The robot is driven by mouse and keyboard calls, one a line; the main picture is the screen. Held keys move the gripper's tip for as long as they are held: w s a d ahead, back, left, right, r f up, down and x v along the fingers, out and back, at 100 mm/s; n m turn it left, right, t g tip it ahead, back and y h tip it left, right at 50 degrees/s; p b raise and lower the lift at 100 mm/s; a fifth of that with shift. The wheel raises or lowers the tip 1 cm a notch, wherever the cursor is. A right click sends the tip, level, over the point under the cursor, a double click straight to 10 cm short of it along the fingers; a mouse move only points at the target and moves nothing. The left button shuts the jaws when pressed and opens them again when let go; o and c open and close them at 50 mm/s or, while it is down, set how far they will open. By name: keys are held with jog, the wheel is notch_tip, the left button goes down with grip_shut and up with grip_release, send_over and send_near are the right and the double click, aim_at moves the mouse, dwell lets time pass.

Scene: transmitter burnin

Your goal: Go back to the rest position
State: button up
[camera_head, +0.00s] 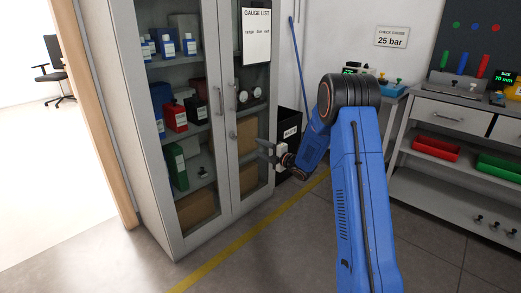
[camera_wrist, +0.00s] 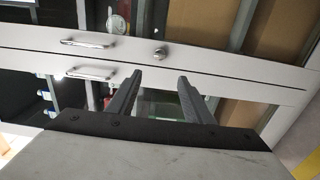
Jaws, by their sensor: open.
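My gripper (camera_head: 266,150) is open and empty in front of the right door of a tall grey cabinet (camera_head: 157,170) with glass doors. My blue arm reaches toward the cabinet from the lower right in the head view. In the wrist view, the two fingers of my gripper (camera_wrist: 160,88) stand apart with nothing between them. Beyond them are the cabinet's door frames, two bar handles (camera_wrist: 90,73) and a round lock (camera_wrist: 160,54). I cannot tell the exact gap between fingertips and door. Both doors look shut.
The cabinet holds bottles, a red container (camera_head: 175,117) and cardboard boxes. A black bin (camera_head: 290,128) stands right of the cabinet. A workbench (camera_head: 450,118) with a red tray (camera_head: 436,147) and a green tray (camera_head: 499,166) is at the right. An open doorway is at the left. Floor in front is clear.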

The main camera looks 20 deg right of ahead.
jog(key=s+d+r+m+h, duration=0.2)
jog(key=s+r+m+h, duration=0.5)
jog(key=r, duration=0.4)
jog(key=s+d+r+m+g+h, duration=0.1)
jog(key=s+r+m+g, duration=0.15)
jog(key=s, duration=0.45)
jog(key=s+d+r+m+g+h, duration=0.15)
jog(key=s+m, duration=0.25)
jog(key=s, duration=0.4)
jog(key=s+a+f+m+g, duration=0.1)
jog(key=s+a+m+g, duration=0.1)
jog(key=s, duration=1.2)
jog(key=s+a+f+m+g, duration=0.2)
jog(key=s+m, duration=0.3)
jog(key=s, duration=0.9)
jog(key=s+a+f+m+g, duration=0.1)
jog(key=s+a+m+g, duration=0.1)
jog(key=s, duration=1.2)
jog(key=shift+s+a+f+m+g, duration=0.2)
jog(key=shift+a+f+m+g, duration=0.15)
jog(key=shift+m, duration=0.4)
jog(key=shift+y, duration=0.25)
